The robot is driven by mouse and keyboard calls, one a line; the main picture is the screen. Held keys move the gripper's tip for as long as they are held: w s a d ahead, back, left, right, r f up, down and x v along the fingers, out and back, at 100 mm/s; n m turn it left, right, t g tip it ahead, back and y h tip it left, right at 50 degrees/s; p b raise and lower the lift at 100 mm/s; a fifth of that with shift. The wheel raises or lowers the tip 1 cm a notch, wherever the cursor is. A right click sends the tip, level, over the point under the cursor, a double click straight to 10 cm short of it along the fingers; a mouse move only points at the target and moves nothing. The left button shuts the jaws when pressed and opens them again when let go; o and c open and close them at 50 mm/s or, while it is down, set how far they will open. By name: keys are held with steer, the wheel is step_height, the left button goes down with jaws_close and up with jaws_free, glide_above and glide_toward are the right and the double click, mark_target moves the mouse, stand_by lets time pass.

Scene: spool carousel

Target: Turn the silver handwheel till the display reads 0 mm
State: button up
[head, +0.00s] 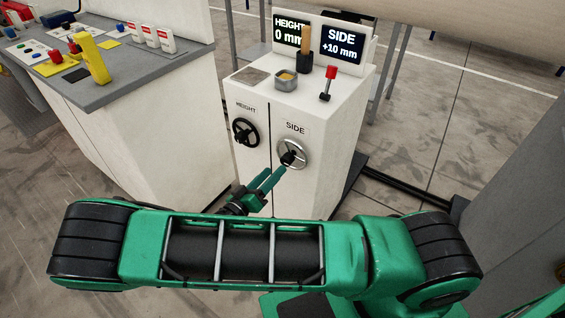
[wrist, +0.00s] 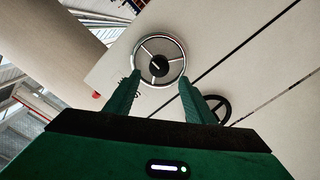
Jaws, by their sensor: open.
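The silver handwheel (head: 292,153) is on the right of the white cabinet's front, under the label SIDE. It has a dark hub and a thin silver rim; it also shows in the wrist view (wrist: 178,47). The SIDE display (head: 341,45) reads +10 mm. My gripper (head: 276,174) is just in front of the lower left of the silver handwheel in the head view. In the wrist view its two fingers (wrist: 157,92) are spread and point at the lower part of the wheel, with nothing between them. I cannot tell whether a fingertip touches the rim.
A black handwheel (head: 245,131) under the label HEIGHT is close on the left. The HEIGHT display (head: 290,34) reads 0 mm. A red-topped lever (head: 329,80) and a metal cup (head: 286,80) stand on the cabinet top. A grey-topped bench (head: 130,70) is further left.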

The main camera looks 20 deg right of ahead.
mark_target(283, 162)
steer(key=x, duration=0.6)
steer(key=shift+w+d, duration=0.15)
steer(key=c, duration=1.1)
steer(key=shift+o, duration=0.2)
steer(key=shift+d, duration=0.1)
